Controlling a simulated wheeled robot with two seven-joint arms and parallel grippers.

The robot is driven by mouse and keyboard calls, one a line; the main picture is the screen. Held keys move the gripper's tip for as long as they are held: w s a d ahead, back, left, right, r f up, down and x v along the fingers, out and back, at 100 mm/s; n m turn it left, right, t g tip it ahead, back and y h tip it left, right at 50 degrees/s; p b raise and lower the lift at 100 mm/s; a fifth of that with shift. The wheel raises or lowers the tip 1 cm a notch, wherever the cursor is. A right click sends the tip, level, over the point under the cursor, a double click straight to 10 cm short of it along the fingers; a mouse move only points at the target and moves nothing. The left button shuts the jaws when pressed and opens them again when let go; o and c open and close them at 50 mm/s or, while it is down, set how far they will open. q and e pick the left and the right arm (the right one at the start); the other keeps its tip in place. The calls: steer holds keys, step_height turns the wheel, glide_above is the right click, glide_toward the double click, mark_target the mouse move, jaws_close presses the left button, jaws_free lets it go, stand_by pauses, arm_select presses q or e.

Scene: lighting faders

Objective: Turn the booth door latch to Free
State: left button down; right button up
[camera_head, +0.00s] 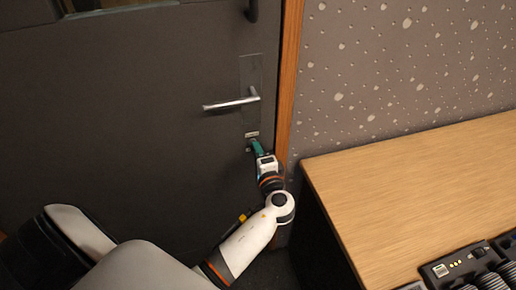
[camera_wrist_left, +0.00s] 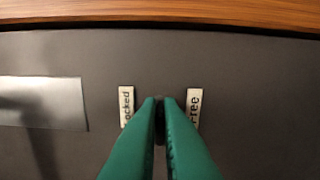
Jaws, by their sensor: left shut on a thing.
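The booth door (camera_head: 120,100) is dark grey and closed against its wooden frame. My left gripper (camera_head: 252,146) reaches the door just below the lever handle. In the left wrist view its two green fingers (camera_wrist_left: 160,104) are shut on the small dark latch (camera_wrist_left: 159,100), which is mostly hidden between the fingertips. A label ending in "ocked" (camera_wrist_left: 127,106) is on the left of the fingers, and a "Free" label (camera_wrist_left: 193,110) is on the right. How the latch is turned cannot be told. My right gripper is not in view.
A metal lever handle (camera_head: 232,103) on a plate (camera_head: 250,72) is above the gripper. A wooden desk (camera_head: 420,190) with a fader console (camera_head: 470,268) stands at the right, close to my left arm. A speckled wall (camera_head: 400,70) is behind it.

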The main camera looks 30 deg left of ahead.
arm_select(q)
steer(key=shift+m, duration=0.3)
steer(key=c, duration=1.6)
jaws_free()
steer(key=shift+d, duration=0.1)
steer(key=b+v, duration=0.2)
steer(key=v, duration=1)
steer(key=shift+f, duration=0.1)
